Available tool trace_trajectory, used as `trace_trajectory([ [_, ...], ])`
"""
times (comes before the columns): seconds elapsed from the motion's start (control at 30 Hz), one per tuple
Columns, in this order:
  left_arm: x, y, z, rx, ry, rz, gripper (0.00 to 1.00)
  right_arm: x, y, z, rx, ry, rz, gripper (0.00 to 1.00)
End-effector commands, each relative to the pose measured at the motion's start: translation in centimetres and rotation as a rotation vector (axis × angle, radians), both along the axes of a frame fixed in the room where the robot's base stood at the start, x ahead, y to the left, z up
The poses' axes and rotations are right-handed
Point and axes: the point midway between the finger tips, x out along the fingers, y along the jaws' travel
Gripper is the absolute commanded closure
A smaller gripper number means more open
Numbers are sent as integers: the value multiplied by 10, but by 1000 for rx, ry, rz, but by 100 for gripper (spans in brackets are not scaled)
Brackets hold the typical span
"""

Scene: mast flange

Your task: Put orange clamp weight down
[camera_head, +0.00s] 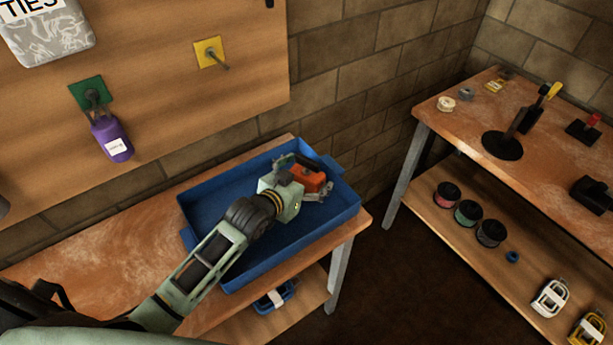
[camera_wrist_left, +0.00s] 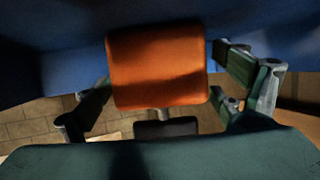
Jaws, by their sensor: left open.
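The orange clamp weight (camera_head: 308,178) is in the right part of the blue tray (camera_head: 215,225) on the near bench. In the left wrist view the orange weight (camera_wrist_left: 157,68) sits between the spread fingers of my left gripper (camera_wrist_left: 170,95), with a dark part below it. My left gripper (camera_head: 308,190) is open around the weight, inside the tray's outline. Whether the fingers touch the weight, and whether its underside rests on the tray floor, I cannot tell. My right gripper is not in view.
The tray's walls surround the gripper, and its left part is empty. A purple weight (camera_head: 112,140) hangs from a green plate on the wooden board. A yellow plate with a peg (camera_head: 210,53) is bare. Another bench (camera_head: 465,125) with tools and spools stands right, across a floor gap.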

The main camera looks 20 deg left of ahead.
Motion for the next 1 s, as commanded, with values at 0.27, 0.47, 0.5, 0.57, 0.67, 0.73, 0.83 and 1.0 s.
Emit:
trace_trajectory([
  [0.27, -18, 5, 9, 0, 0, 0, 11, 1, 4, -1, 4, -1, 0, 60],
  [0.47, -53, 14, 23, 1, 1, -1, 11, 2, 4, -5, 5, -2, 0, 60],
  [0.5, -60, 17, 26, 1, 2, 0, 11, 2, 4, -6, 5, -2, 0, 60],
  [0.57, -71, 19, 31, 0, 1, 0, 11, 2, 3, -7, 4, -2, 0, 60],
  [0.67, -86, 24, 38, 2, 0, -1, 11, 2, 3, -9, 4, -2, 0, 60],
  [0.73, -94, 26, 41, 1, 1, 0, 11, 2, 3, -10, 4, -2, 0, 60],
  [0.83, -102, 28, 45, 1, 1, 1, 11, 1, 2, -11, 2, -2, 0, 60],
  [1.0, -107, 30, 49, 0, 0, 1, 11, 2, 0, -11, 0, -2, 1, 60],
])
